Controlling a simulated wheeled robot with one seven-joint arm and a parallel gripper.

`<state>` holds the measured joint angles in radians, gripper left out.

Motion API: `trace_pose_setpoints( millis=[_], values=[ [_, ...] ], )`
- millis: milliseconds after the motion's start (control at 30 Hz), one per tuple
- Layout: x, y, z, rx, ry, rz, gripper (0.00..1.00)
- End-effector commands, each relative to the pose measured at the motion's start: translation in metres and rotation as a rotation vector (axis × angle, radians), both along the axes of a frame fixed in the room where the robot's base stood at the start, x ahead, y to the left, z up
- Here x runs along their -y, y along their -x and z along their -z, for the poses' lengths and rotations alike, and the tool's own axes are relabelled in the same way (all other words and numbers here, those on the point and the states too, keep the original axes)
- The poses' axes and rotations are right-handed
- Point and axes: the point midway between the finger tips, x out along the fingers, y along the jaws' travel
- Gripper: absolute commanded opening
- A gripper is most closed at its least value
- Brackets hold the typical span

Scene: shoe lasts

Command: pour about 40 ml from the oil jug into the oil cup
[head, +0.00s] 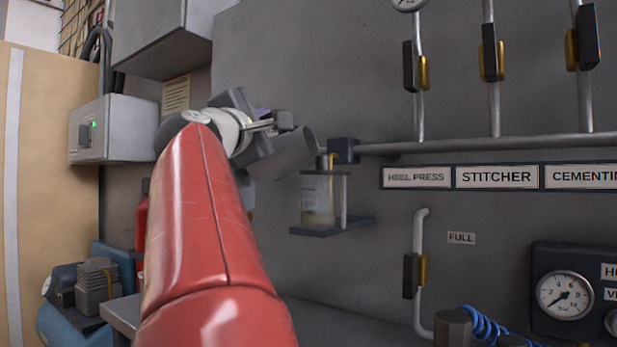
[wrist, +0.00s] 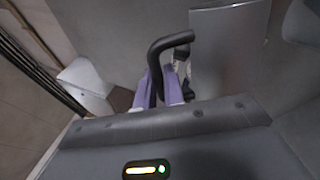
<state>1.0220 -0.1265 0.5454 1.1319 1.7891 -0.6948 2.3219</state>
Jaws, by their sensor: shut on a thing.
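My gripper (head: 268,122) is shut on the dark curved handle of the grey oil jug (head: 284,156). In the wrist view, the purple fingers of my gripper (wrist: 165,86) close around the handle, and the grey jug body (wrist: 230,48) is beyond it. In the head view the jug looks tilted, its right end close to the top of the oil cup (head: 318,198). The cup is a clear vessel with a pale label and yellowish contents, upright on a dark wall bracket. Any flow of oil, the jug's inside and the exact gap to the cup cannot be seen.
A horizontal pipe (head: 470,144) with a dark end block runs right of the cup. Labelled valves and a gauge box (head: 566,294) are on the wall. A grey box (head: 114,128) with a green light is at left. A blue hose (head: 486,327) lies low at right.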

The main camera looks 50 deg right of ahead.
Motion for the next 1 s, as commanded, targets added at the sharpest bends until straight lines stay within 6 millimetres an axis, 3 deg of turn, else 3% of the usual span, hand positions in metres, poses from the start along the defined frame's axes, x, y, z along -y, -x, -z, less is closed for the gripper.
trace_pose_setpoints(
  millis=[1000],
  values=[
    [-0.0073,0.0015,-0.0037,0.039,-0.001,-0.002,0.00]
  ],
)
